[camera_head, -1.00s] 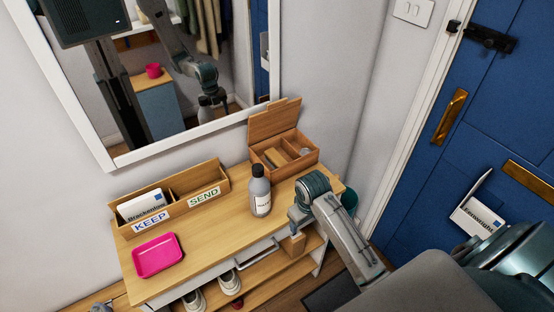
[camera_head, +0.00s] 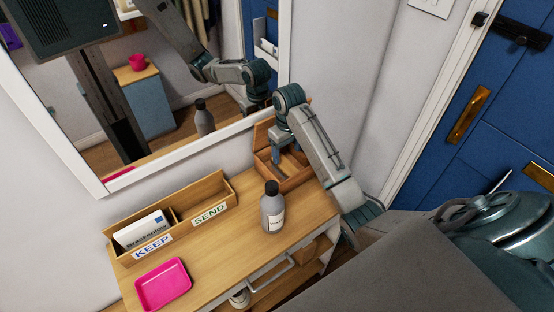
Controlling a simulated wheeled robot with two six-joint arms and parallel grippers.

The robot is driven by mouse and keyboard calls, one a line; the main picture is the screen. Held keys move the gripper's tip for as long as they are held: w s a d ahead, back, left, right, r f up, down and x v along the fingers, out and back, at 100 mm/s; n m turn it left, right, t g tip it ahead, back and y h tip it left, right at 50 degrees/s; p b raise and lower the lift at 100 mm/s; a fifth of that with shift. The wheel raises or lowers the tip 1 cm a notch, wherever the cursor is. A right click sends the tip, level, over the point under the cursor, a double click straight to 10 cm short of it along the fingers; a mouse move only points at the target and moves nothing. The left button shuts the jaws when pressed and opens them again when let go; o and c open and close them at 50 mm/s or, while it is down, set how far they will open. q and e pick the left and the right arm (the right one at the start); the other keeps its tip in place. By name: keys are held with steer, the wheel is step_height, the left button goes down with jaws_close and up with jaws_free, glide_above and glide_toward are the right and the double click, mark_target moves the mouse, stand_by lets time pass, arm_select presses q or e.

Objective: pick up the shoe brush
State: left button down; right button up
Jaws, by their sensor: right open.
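The open wooden box (camera_head: 299,181) stands at the back right of the console top, its lid raised and partly covered by my right arm. My right gripper (camera_head: 281,158) points down over the box, open, with its fingertips at or just above the compartments. A brownish piece (camera_head: 291,166) shows inside the box beside the gripper. It may be the shoe brush, but it is too small and too covered to be sure. I cannot tell whether the fingers touch it. My left gripper is not in view.
A grey bottle with a dark cap (camera_head: 272,208) stands just in front of the box. A KEEP/SEND letter tray (camera_head: 190,222) and a pink tray (camera_head: 163,285) are to the left. A mirror (camera_head: 190,133) is behind; a blue door (camera_head: 490,100) is at right.

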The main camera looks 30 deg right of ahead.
mark_target(286, 164)
steer(key=shift+w+f, duration=0.3)
steer(key=shift+w, duration=0.05)
steer(key=shift+s+f+p, duration=0.15)
steer(key=shift+f+p, duration=0.15)
steer(key=shift+s+a+f+p, duration=0.1)
steer(key=shift+s+f+p, duration=0.2)
steer(key=shift+f+p, duration=0.2)
steer(key=shift+s+a+f+p, duration=0.1)
steer(key=shift+s+f+p, duration=0.15)
steer(key=shift+f+p, duration=0.2)
steer(key=f, duration=0.3)
steer(key=shift+w+p, duration=0.3)
steer(key=shift+w+f, duration=0.1)
steer(key=shift+f, duration=0.25)
steer(key=shift+c, duration=0.2)
steer(key=c, duration=1)
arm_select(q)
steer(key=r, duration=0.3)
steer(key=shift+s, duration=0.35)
arm_select(e)
steer(key=shift+c, duration=0.2)
